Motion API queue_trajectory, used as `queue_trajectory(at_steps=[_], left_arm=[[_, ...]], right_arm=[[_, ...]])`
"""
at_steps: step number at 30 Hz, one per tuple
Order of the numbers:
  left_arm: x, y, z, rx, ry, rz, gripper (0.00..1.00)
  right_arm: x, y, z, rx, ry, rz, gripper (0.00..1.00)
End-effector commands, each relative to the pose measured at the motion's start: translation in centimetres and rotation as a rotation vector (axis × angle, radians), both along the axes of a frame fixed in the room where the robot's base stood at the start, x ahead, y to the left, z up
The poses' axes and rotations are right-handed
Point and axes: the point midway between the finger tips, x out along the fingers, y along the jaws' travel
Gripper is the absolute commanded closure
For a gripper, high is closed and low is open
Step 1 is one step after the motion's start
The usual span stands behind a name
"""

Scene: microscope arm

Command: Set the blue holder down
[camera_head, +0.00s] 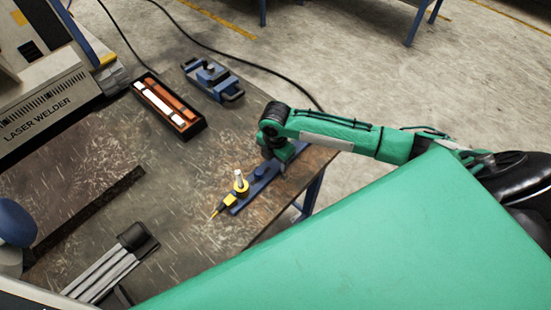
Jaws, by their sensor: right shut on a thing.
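The blue holder (261,187) is a long narrow bar near the right edge of the workbench, slanting from lower left to upper right. A yellow piece with a white top (240,182) stands at its lower-left part. A thin yellow pointed piece (221,206) lies beside that end. My right gripper (283,160) is over the upper-right end of the holder and shut on it. The fingertips are partly hidden by the gripper body. I cannot tell whether the holder's underside touches the bench. My left gripper is not in view.
A black tray (189,132) with a reddish bar and a white bar lies up left. A blue clamp-like tool (214,80) lies at the bench's far edge. The laser welder (45,105) fills the left. Bare bench top (180,195) lies left of the holder.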

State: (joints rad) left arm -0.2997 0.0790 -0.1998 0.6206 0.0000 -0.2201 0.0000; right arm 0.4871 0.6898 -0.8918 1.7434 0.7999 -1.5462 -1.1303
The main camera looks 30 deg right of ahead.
Motion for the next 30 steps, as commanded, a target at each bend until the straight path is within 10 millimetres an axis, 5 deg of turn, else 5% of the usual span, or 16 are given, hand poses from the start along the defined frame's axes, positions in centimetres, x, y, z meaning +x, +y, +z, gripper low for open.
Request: queue_trajectory(at_steps=[4, 5, 8, 20, 30], left_arm=[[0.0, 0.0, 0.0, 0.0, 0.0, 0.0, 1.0], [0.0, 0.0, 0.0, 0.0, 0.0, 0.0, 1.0], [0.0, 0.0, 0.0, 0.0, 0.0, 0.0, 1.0], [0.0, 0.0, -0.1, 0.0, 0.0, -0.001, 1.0], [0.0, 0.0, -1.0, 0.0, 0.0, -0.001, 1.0]], right_arm=[[0.1, 0.0, -0.1, 0.001, -0.002, 0.0, 0.95], [0.0, 0.0, -0.3, 0.0, 0.0, 0.0, 0.44], [0.0, 0.0, -0.2, 0.0, 0.0, 0.0, 0.24], [0.1, 0.0, 0.6, 0.001, -0.003, 0.0, 0.24], [0.2, 0.0, 7.3, 0.002, -0.006, 0.001, 0.24]])
